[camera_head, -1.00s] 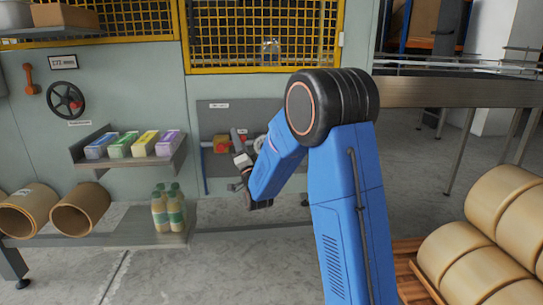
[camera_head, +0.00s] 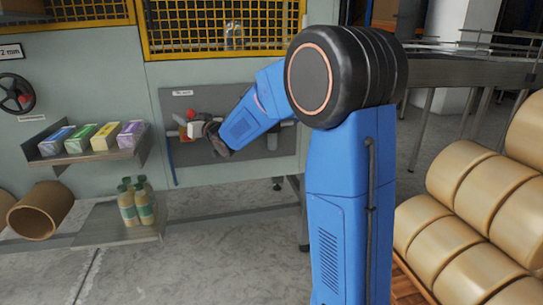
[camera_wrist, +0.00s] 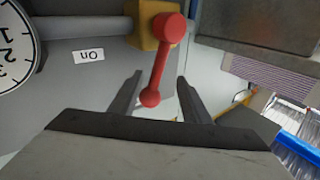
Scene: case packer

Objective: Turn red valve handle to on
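The red valve handle (camera_wrist: 159,60) is in the middle of the wrist view, a bar with a round knob at each end. Its upper end sits at a yellow valve body (camera_wrist: 150,22) on a grey pipe. An "On" label (camera_wrist: 88,55), upside down in the picture, is to its left. My gripper (camera_wrist: 157,88) is open, with one finger on each side of the handle's lower end; I cannot tell if either touches it. In the head view the red handle (camera_head: 190,114) is small and partly hidden by my arm, near the grey panel (camera_head: 172,102).
A gauge dial (camera_wrist: 15,50) is at the left edge of the wrist view. In the head view, a shelf with several coloured boxes (camera_head: 104,137) and bottles (camera_head: 135,203) stand left of the panel. Large tan rolls (camera_head: 480,190) are stacked at the right.

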